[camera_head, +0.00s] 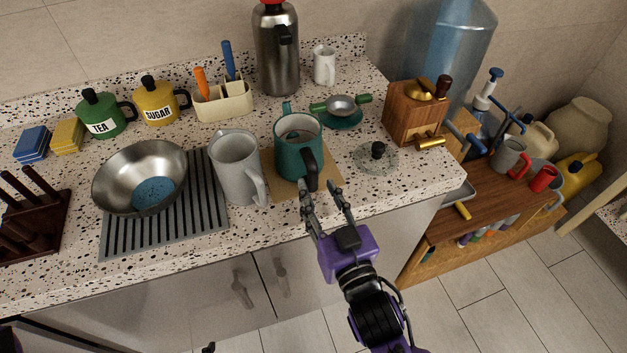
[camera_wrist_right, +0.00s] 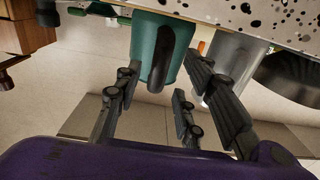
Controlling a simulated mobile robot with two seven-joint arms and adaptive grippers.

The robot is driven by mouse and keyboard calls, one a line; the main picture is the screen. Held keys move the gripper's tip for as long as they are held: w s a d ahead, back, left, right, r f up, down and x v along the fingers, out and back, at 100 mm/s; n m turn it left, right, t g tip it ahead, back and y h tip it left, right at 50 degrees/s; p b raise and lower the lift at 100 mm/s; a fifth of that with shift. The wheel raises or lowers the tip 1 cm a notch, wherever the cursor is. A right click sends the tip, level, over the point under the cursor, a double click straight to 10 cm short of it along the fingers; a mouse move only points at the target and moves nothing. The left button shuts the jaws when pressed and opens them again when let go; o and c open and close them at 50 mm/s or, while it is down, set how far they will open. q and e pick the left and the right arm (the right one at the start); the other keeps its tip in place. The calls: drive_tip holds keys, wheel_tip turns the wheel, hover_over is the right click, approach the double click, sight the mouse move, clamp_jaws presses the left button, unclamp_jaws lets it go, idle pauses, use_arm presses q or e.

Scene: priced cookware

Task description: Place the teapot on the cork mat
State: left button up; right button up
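The teal teapot (camera_head: 291,155), with a black handle toward me and a spout at the back, appears upright over the tan cork mat (camera_head: 327,183). Its base hides much of the mat; I cannot tell if it rests fully on it. The teapot also shows in the right wrist view (camera_wrist_right: 147,42). My right gripper (camera_head: 327,188) is open and empty at the counter's front edge, just in front of the black handle. In the wrist view the handle lies ahead, in the gap between the fingers.
A grey pitcher (camera_head: 237,165) stands close left of the teapot. A steel bowl (camera_head: 141,175) sits on a ribbed mat (camera_head: 208,205). A glass lid (camera_head: 376,160) with a black knob lies to the right. A wooden grinder (camera_head: 410,117) and steel flask (camera_head: 277,55) stand behind.

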drive_tip(key=v, duration=0.7)
drive_tip(key=s+d+f+m+g+h, duration=0.1)
drive_tip(key=s+d+f, duration=0.4)
drive_tip(key=f, duration=0.5)
drive_tip(key=s+d+f+m+g+h, duration=0.1)
drive_tip(key=s+d+f+g+h, duration=0.2)
drive_tip(key=f, duration=0.6)
drive_tip(key=s+d+f+m+g+h, duration=0.1)
drive_tip(key=s+d+f+g, duration=0.3)
drive_tip(key=s+d+f, duration=0.4)
drive_tip(key=s+f+b, duration=0.1)
drive_tip(key=s+f, duration=0.1)
drive_tip(key=s, duration=0.1)
drive_tip(key=shift+d+f+g+h, duration=0.35)
drive_tip(key=shift+d+g+h, duration=0.05)
drive_tip(key=shift+s, duration=0.1)
drive_tip(key=shift+s+d+f+m, duration=0.15)
drive_tip(key=shift+s+m, duration=0.15)
drive_tip(key=shift+s, duration=0.3)
